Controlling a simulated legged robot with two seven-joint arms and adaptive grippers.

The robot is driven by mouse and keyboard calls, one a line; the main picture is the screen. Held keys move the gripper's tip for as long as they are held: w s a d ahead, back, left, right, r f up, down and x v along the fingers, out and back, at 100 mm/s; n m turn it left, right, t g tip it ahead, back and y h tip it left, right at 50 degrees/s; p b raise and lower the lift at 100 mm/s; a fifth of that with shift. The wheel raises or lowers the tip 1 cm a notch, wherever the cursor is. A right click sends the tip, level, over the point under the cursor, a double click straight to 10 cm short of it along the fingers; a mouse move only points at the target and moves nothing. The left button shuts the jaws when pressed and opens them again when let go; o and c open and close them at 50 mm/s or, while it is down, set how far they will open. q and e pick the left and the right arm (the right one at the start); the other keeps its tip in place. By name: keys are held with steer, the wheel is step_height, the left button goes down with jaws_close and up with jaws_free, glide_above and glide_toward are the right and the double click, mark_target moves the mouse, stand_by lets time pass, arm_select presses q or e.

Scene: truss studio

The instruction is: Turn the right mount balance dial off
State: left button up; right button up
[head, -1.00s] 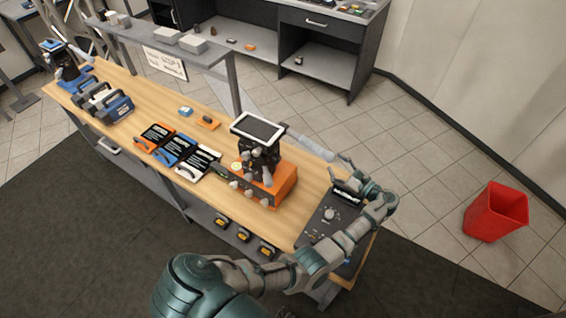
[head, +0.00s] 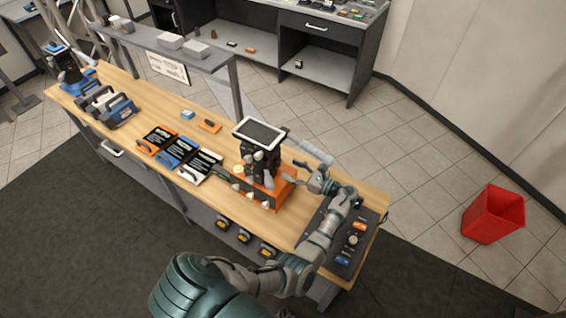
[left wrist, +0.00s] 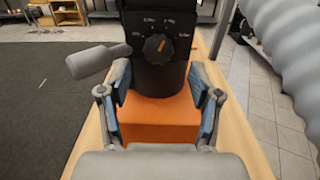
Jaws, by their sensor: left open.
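The right mount stands on the workbench, with an orange base (head: 275,190), a black body and a white-framed tablet (head: 259,132) on top. In the left wrist view its black balance dial (left wrist: 157,47) has an orange pointer mark tilted slightly right of straight up; the labels around it are too blurred to read. The dial cannot be made out in the head view. My left gripper (head: 308,178) is open and empty, just right of the mount. In the wrist view its blue-padded fingers (left wrist: 162,105) frame the orange base (left wrist: 165,125), below the dial. My right gripper is not in view.
A grey knobbed handle (left wrist: 92,62) sticks out left of the dial. A dark control panel (head: 352,243) lies at the bench's right end, under my arm. Several tool cases (head: 178,152) lie left of the mount. A blue-based mount (head: 72,72) stands at the far left.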

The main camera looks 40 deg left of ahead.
mark_target(280, 164)
arm_select(q)
steer(key=shift+s+a+p, duration=0.2)
steer(key=shift+a+p, duration=0.1)
steer(key=shift+a, duration=1.75)
steer(key=c, duration=1.1)
